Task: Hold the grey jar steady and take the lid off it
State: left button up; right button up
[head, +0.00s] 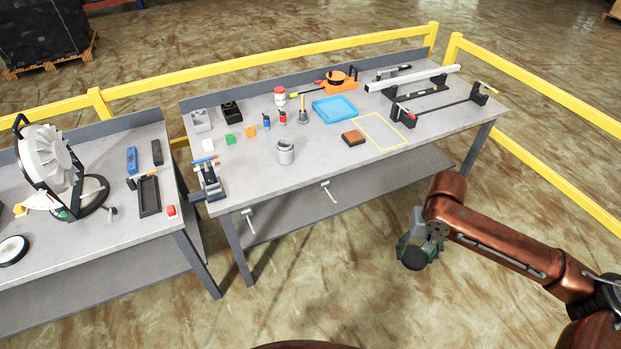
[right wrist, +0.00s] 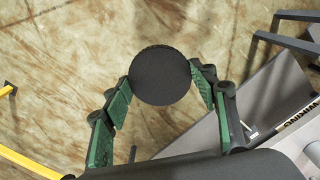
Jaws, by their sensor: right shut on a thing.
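The grey jar (head: 285,154) stands upright near the front edge of the right-hand workbench. Its top looks open, with no lid on it. My right gripper (head: 414,252) is off the bench, over the floor to the right of the jar. It is shut on a dark round lid (right wrist: 161,76), which sits between the green-padded fingers in the right wrist view. The lid also shows as a dark disc in the head view (head: 413,260). My left gripper is not in view, and nothing is seen holding the jar.
The workbench (head: 245,188) also carries a blue tray (head: 334,109), a brown block (head: 353,138), a yellow outlined rectangle (head: 396,146) and a vise (head: 209,180). Small blocks and bottles stand behind the jar. Yellow rails (head: 275,79) run behind the bench. Floor is free around my right gripper.

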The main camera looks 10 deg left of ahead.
aim_at(285, 153)
jog(key=z, duration=0.25)
jog(key=k, duration=0.5)
jog(key=u, duration=0.85)
jog(key=i, duration=0.85)
jog(key=u, duration=0.65)
jog(key=i, duration=1.3)
jog(key=z, duration=0.35)
